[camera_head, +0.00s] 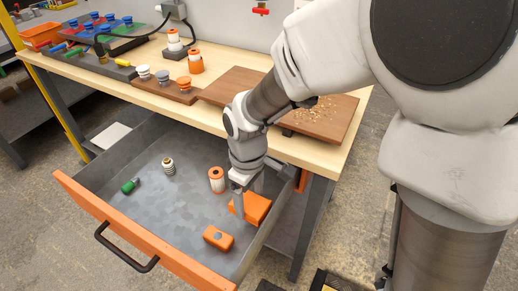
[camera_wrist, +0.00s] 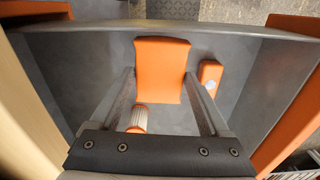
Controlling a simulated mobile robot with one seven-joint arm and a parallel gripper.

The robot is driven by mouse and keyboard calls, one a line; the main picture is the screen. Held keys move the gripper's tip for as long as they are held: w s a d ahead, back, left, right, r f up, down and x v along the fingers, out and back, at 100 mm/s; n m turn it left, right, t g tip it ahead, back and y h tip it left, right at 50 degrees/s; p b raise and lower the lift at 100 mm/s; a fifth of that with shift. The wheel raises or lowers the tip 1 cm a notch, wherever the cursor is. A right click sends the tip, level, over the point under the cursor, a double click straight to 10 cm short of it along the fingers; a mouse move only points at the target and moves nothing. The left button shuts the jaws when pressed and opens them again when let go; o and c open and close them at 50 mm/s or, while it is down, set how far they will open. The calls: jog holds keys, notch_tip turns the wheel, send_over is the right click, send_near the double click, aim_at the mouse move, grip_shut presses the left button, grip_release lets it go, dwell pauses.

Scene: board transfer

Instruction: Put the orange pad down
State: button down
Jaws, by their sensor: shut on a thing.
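The orange pad (camera_head: 257,208) is inside the open grey drawer (camera_head: 150,207), near its right wall. My gripper (camera_head: 246,197) reaches down into the drawer and is shut on the pad. In the wrist view the pad (camera_wrist: 162,62) sits between the two fingertips (camera_wrist: 159,78). Whether its underside touches the drawer floor I cannot tell.
An orange block (camera_head: 218,238) with a grey spot and an orange-and-white spool (camera_head: 217,179) stand close by in the drawer. A striped spool (camera_head: 169,165) and a green piece (camera_head: 130,186) lie further left. The drawer's middle is clear. A wooden board (camera_head: 335,118) lies on the bench above.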

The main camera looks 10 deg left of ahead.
aim_at(250, 210)
jog(key=shift+f+b, duration=0.75)
jog(key=shift+f, duration=1.55)
jog(key=shift+f, duration=0.25)
grip_release()
jog(key=shift+r, duration=0.1)
notch_tip(250, 210, up, 12)
jog(key=p, duration=0.4)
jog(key=shift+d+r, duration=0.2)
jog(key=shift+r, duration=0.1)
jog(key=s+d+r+m+t, duration=0.2)
jog(key=s+d+r+m, duration=0.2)
jog(key=d, duration=0.6)
jog(key=s+d+r+m+t, duration=0.3)
jog(key=s+d+r+m, duration=0.1)
jog(key=d+r+m, duration=0.4)
jog(key=shift+s+d+r+m+t, duration=0.15)
jog(key=shift+d+r+m+t, duration=0.2)
jog(key=shift+d, duration=0.65)
